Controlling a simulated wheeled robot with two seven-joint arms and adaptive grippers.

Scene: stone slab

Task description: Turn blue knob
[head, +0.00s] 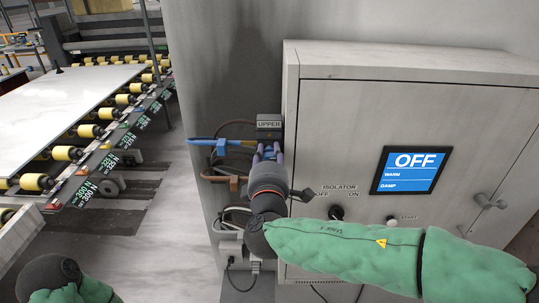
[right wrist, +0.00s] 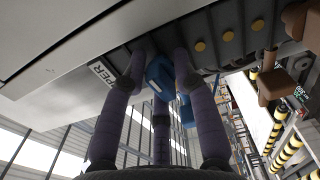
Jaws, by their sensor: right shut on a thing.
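My right gripper (head: 266,151) is at the side of the grey control cabinet, just below the label UPPER. In the right wrist view its purple-grey fingers (right wrist: 161,62) are closed around a blue knob (right wrist: 158,77). The knob sits at the grey panel beside the UPPER label (right wrist: 102,73); the fingers cover part of it. In the head view the gripper and wrist mostly hide the knob. A blue handle-like part (head: 222,147) sticks out to the left there. My left gripper is out of view; only part of its arm shows at lower left.
The cabinet front (head: 340,120) carries a screen (head: 411,170) reading OFF, a black isolator knob (head: 337,212) and a start button (head: 391,221). A brown handle-like part (head: 226,179) and cables lie below the blue one. A roller conveyor with a pale slab (head: 60,105) stands at left.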

